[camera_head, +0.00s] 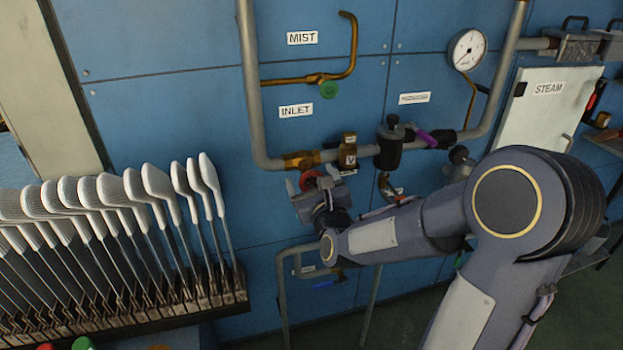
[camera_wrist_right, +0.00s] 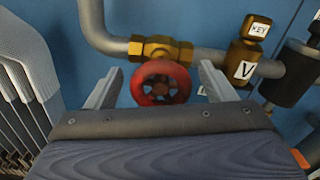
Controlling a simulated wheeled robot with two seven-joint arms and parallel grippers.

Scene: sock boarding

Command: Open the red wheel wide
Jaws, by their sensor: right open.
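The red wheel (camera_wrist_right: 160,84) sits below a brass valve body (camera_wrist_right: 160,49) on a grey pipe, in the right wrist view. In the head view the red wheel (camera_head: 309,180) is partly hidden by my right gripper. My right gripper (camera_head: 306,186) is open, and in the right wrist view its two fingers (camera_wrist_right: 158,84) stand one on each side of the wheel, with a gap on both sides. I cannot tell whether the fingertips reach past the wheel's rim. My left gripper is not in view.
A rack of white sock boards (camera_head: 110,200) stands at the left. A brass block (camera_head: 348,152) and a dark cylinder (camera_head: 389,150) sit on the pipe right of the valve.

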